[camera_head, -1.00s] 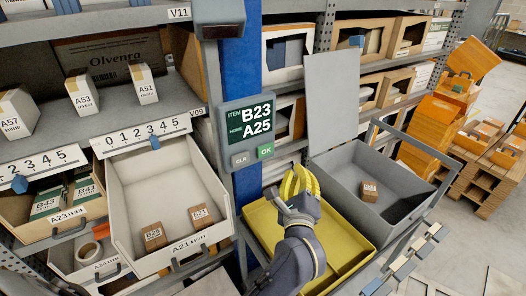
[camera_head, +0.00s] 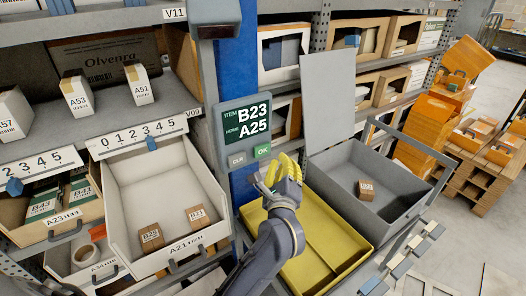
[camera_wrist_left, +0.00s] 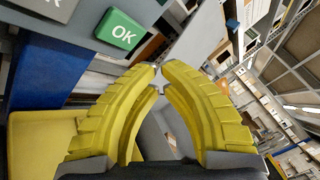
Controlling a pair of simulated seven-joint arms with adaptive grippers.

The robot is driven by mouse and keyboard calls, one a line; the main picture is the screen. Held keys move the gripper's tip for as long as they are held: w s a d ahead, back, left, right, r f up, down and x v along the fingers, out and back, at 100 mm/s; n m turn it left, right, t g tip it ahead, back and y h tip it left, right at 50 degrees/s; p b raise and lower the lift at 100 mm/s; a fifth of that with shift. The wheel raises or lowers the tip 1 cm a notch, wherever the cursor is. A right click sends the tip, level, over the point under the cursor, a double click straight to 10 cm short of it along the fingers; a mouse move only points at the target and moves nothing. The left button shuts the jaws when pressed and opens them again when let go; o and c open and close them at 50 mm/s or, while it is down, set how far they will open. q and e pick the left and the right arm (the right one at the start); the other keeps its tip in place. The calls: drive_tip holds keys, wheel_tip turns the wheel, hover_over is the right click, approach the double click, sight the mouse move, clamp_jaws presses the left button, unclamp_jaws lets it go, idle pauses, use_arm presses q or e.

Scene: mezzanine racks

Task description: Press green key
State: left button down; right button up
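The green key (camera_head: 262,150), marked OK, sits at the lower right of the grey display panel (camera_head: 226,105). It also shows in the left wrist view (camera_wrist_left: 122,31), at the upper left. The panel reads "ITEM B23, HOME A25", with a grey CLR key (camera_head: 237,159) left of the green one. My left gripper (camera_head: 282,158) is shut and empty, its yellow fingers just right of and below the green key. In the left wrist view, the fingertips (camera_wrist_left: 160,68) meet below and right of the key, apart from it. My right gripper is out of view.
A blue post (camera_head: 229,60) stands behind the panel. A yellow tray (camera_head: 345,245) lies below my left gripper. A grey bin (camera_head: 400,208) with a small box stands to the right. The white drawer A21 (camera_head: 150,180) is to the left.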

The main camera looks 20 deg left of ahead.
use_arm(q)
drive_tip(key=shift+w+a, duration=1.1)
drive_tip(key=shift+a, duration=0.25)
drive_tip(key=shift+a, duration=0.1)
idle(0.7)
drive_tip(key=shift+w+a, duration=0.25)
drive_tip(key=shift+w+a, duration=0.3)
drive_tip(key=shift+a, duration=0.1)
idle(1.1)
drive_tip(key=shift+s+d, duration=0.1)
idle(0.3)
drive_tip(key=shift+s+d, duration=0.45)
drive_tip(key=shift+d, duration=0.2)
drive_tip(key=shift+s+d, duration=0.8)
drive_tip(key=shift+d, duration=0.2)
drive_tip(key=shift+s+d, duration=0.75)
drive_tip(key=shift+d, duration=0.25)
